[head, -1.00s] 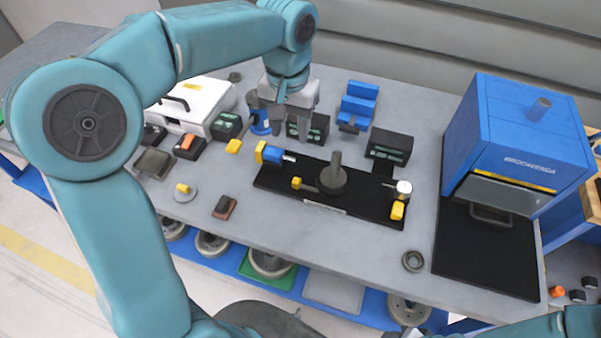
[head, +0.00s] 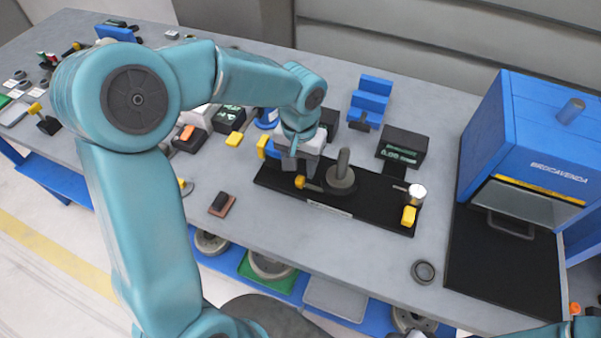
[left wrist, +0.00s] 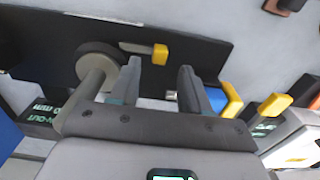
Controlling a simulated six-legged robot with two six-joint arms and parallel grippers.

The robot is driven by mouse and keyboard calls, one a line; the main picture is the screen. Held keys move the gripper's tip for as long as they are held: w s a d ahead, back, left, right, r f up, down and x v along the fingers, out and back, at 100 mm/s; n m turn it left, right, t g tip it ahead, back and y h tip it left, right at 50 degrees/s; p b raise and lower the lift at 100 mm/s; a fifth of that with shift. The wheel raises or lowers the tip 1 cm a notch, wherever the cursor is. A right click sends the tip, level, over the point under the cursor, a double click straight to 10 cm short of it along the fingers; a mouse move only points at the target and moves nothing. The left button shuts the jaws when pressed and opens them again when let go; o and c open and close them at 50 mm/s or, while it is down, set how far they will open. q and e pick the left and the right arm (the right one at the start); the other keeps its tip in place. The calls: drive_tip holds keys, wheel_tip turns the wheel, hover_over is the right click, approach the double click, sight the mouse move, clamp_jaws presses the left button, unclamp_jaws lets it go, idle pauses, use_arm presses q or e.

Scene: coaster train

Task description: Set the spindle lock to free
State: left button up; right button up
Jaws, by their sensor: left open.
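A grey spindle (head: 343,164) stands upright from a round dark disc on the black base plate (head: 378,207). A short lever with a yellow tip (head: 300,181) lies beside the disc's left side; I take it for the spindle lock. In the left wrist view the yellow tip (left wrist: 160,54) shows just beyond and between my fingertips, apart from them. The spindle (left wrist: 90,85) shows left of the fingers there. My left gripper (head: 300,172) is open and empty, above the plate close to the yellow tip. My right gripper is out of view.
A blue-and-yellow clamp (head: 264,147) is at the plate's left end. A silver knob (head: 417,192) and yellow block (head: 408,216) are at its right end. A blue press (head: 530,150) stands right. A dark ring (head: 424,271) lies in front, with clear table around it.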

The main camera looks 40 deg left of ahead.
sight(300, 178)
use_arm(q)
wheel_tip(300, 178, down, 4)
drive_tip(key=shift+w+a+f, duration=0.1)
drive_tip(key=shift+w, duration=0.05)
drive_tip(key=shift+w+f, duration=0.15)
drive_tip(key=shift+f, duration=0.1)
drive_tip(key=shift+s+r, duration=0.15)
drive_tip(key=shift+s, duration=0.2)
drive_tip(key=shift+w, duration=0.25)
drive_tip(key=c, duration=0.8)
clamp_jaws()
